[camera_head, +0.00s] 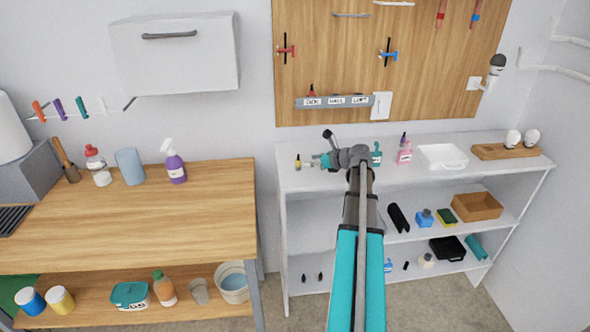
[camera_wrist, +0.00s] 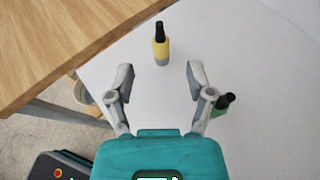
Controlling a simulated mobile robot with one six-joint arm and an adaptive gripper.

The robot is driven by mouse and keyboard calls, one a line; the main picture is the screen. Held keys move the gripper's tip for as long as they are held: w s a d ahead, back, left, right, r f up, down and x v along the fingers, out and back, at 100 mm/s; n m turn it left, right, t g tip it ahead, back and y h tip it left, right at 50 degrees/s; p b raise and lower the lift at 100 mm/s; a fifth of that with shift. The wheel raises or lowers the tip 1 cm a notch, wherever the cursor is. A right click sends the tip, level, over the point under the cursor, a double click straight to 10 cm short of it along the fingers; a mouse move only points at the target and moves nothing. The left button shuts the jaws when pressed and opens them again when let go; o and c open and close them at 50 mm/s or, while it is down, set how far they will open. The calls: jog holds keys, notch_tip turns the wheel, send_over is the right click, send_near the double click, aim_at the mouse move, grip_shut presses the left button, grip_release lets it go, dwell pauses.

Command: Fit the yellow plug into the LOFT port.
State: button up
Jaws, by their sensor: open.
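The yellow plug (camera_head: 297,162) stands upright on the left end of the white shelf unit's top. In the wrist view the yellow plug (camera_wrist: 161,50), with its black upper end, is beyond my fingertips, roughly centred between them and untouched. My gripper (camera_wrist: 160,75) is open and empty; in the head view my gripper (camera_head: 316,162) is just right of the plug. The grey port strip (camera_head: 335,102) is on the wooden wall panel, and its right label (camera_head: 360,100) reads LOFT. A red plug (camera_head: 311,90) sits above the strip's left label. No plug shows above LOFT.
A green plug (camera_wrist: 222,103) is close beside my right finger in the wrist view. A teal bottle (camera_head: 376,155), a pink bottle (camera_head: 404,153) and a white tray (camera_head: 442,157) stand farther right on the shelf top. A wooden workbench (camera_head: 130,225) is at left, across a gap.

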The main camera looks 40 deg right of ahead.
aim_at(298, 159)
jog(key=shift+w+a+f, duration=0.2)
jog(key=shift+w+f, duration=0.05)
jog(key=shift+w, duration=0.3)
jog(key=shift+b+x, duration=1.1)
jog(key=shift+x, duration=1.55)
jog(key=shift+c, duration=0.3)
grip_shut()
